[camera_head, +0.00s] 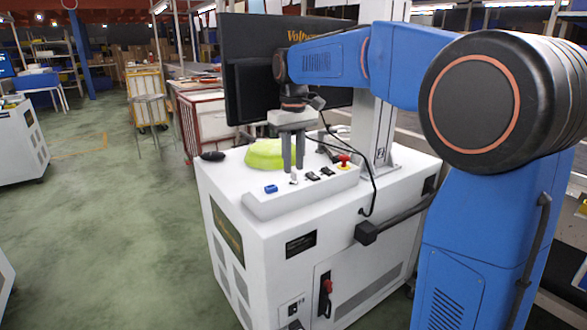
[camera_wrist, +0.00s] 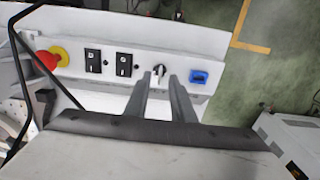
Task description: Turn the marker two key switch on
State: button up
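A small key switch with a silver and white knob (camera_wrist: 158,71) sits on the white control panel, between a blue socket and the black switches. In the head view the key switch (camera_head: 294,180) shows just below my fingertips. My gripper (camera_head: 293,170) points down over the panel. In the wrist view its two grey fingers (camera_wrist: 159,80) are apart, with the key switch showing in line with the gap between their tips. Nothing is held. I cannot tell whether the fingertips are level with the knob or above it. No marker label is readable.
Along the panel (camera_head: 256,205) are the blue socket (camera_wrist: 199,77), two black switches (camera_wrist: 108,62) and a red emergency button on yellow (camera_wrist: 48,60). A green-yellow object (camera_head: 264,153), a dark mouse-like object (camera_head: 212,156) and a monitor (camera_head: 245,60) stand behind.

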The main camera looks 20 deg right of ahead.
aim_at(294, 177)
jog(key=shift+f, duration=1.1)
grip_shut()
